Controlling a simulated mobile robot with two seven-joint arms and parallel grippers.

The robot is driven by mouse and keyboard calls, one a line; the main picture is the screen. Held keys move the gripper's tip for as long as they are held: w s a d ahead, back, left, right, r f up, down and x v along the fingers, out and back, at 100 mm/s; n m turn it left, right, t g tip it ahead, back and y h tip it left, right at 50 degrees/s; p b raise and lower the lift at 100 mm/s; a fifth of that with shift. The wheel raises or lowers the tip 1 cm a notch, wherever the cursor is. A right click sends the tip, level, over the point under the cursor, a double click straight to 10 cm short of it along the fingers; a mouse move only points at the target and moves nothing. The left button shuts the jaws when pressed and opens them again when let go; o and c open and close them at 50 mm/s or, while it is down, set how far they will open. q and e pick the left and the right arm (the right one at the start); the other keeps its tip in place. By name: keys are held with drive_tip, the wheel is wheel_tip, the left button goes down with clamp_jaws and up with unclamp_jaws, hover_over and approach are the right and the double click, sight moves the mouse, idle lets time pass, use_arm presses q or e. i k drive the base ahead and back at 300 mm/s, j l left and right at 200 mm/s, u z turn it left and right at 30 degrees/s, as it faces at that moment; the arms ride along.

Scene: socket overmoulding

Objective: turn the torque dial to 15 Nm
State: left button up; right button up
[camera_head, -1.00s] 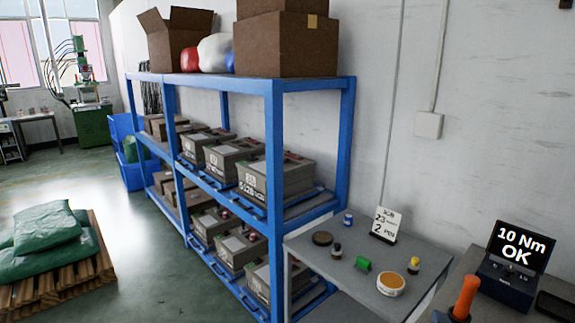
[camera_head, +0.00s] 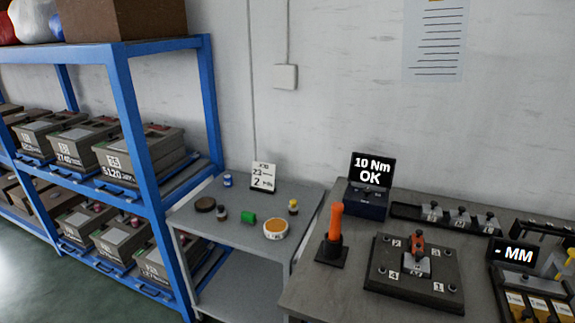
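The torque unit (camera_head: 368,201) is a dark blue box at the back left of the workbench. Its tilted black screen (camera_head: 373,170) reads "10 Nm OK". Small controls show on the box under the screen, but they are too small to tell which is the dial. An orange-handled tool (camera_head: 335,225) stands upright on a dark base in front of the unit. Neither of my grippers shows in this view.
A dark fixture plate (camera_head: 388,280) with numbered spots lies on the workbench (camera_head: 315,295). A "- MM" display (camera_head: 516,253) stands at right. A grey side table (camera_head: 190,220) carries small pots and a card. Blue shelving (camera_head: 133,120) stands at left.

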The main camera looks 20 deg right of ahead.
sight(365, 190)
drive_tip(key=z, duration=1.35)
